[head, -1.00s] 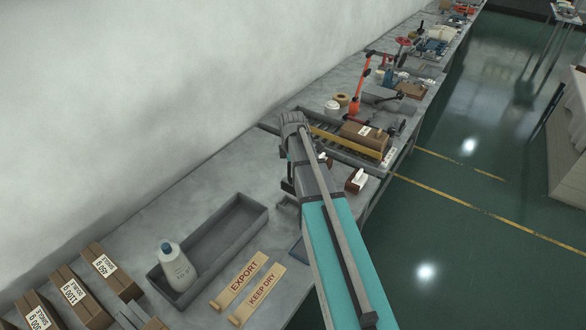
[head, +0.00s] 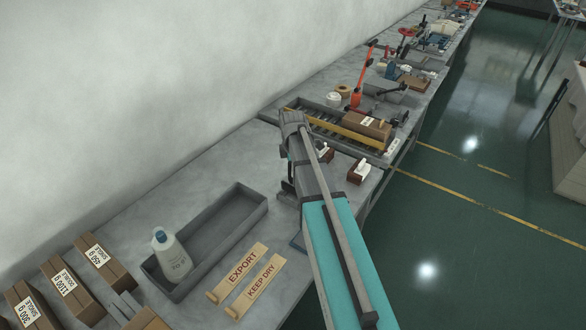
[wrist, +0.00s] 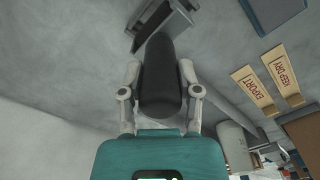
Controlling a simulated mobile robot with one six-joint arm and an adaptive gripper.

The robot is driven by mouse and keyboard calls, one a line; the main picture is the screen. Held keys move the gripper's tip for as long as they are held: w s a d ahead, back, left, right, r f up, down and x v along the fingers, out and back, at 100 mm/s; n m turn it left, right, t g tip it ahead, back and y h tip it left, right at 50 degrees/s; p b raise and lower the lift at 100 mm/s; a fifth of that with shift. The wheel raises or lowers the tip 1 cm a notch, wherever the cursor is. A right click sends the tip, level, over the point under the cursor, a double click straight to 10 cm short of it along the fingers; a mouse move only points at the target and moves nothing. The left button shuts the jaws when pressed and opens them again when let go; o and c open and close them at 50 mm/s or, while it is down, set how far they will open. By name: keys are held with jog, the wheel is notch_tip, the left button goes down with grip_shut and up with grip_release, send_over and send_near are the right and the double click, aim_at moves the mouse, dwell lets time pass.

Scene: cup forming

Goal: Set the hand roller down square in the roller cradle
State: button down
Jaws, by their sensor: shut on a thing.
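In the wrist view my gripper (wrist: 160,70) is shut on a dark, rounded, elongated part, which I take as the hand roller (wrist: 160,88). One pale finger presses each side of it. Just beyond its far end is a grey, angled bracket-like holder, likely the roller cradle (wrist: 149,24). The roller's end overlaps the near edge of this holder in the picture. I cannot tell whether they touch. In the head view my arm hides the gripper and the roller. Only a grey edge, perhaps of the cradle (head: 286,202), shows beside the arm.
A long grey tray (head: 255,190) with a white bottle (head: 172,258) lies left of my arm. EXPORT (head: 241,269) and KEEP DRY (head: 262,288) strips lie near it. Brown boxes (head: 66,285) stand lower left. A roller conveyor with a carton (head: 368,129) lies beyond. Bare bench shows left of the arm.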

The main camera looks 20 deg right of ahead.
jog(key=shift+f+b, duration=1.8)
jog(key=shift+f, duration=0.4)
jog(key=shift+c, duration=1.1)
grip_release()
notch_tip(320, 180, up, 10)
jog(key=p, duration=0.9)
jog(key=shift+p, duration=0.3)
